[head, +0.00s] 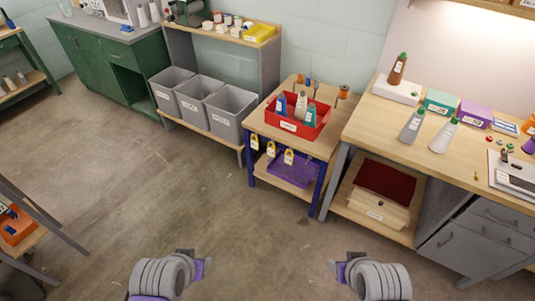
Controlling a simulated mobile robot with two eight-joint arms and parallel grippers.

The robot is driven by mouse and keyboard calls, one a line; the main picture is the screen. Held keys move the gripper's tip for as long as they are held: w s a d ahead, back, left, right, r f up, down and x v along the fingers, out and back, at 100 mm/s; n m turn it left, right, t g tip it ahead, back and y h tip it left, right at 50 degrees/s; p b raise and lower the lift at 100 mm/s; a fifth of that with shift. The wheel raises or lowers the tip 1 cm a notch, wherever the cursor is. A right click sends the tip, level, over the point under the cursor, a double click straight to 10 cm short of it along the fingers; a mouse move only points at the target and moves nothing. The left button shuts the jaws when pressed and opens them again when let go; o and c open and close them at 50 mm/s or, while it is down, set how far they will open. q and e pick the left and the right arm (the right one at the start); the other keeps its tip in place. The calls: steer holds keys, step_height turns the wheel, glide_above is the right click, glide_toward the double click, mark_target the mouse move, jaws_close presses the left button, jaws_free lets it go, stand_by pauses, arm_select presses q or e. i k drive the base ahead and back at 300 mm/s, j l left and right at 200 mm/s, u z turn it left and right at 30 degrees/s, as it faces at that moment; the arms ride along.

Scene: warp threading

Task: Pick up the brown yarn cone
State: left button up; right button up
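A brown yarn cone (398,70) with a pale label and a green tip stands upright on a white box (396,89) at the back left of the right-hand workbench (378,114). A grey cone (412,126) and a white cone (443,135) stand in front of it on the same bench. My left gripper (205,268) and my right gripper (335,266) are low in the picture, over the floor and far from the cone. Both are seen from behind, and their finger gaps do not show clearly. I see nothing held.
A blue-legged cart (335,140) bears a red bin (289,126) of cones, with a purple tray (294,170) below. Grey bins (230,113) stand on a shelf to the left. A teal box (440,103) is near the brown cone. Open floor (200,210) lies before the furniture.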

mark_target(395, 78)
steer(key=i+l+z, duration=0.1)
steer(key=l+z, duration=0.25)
steer(key=i+l+z, duration=0.15)
steer(key=l+z, duration=0.15)
steer(key=i+l+z, duration=0.2)
steer(key=l+z, duration=0.15)
steer(key=l, duration=0.05)
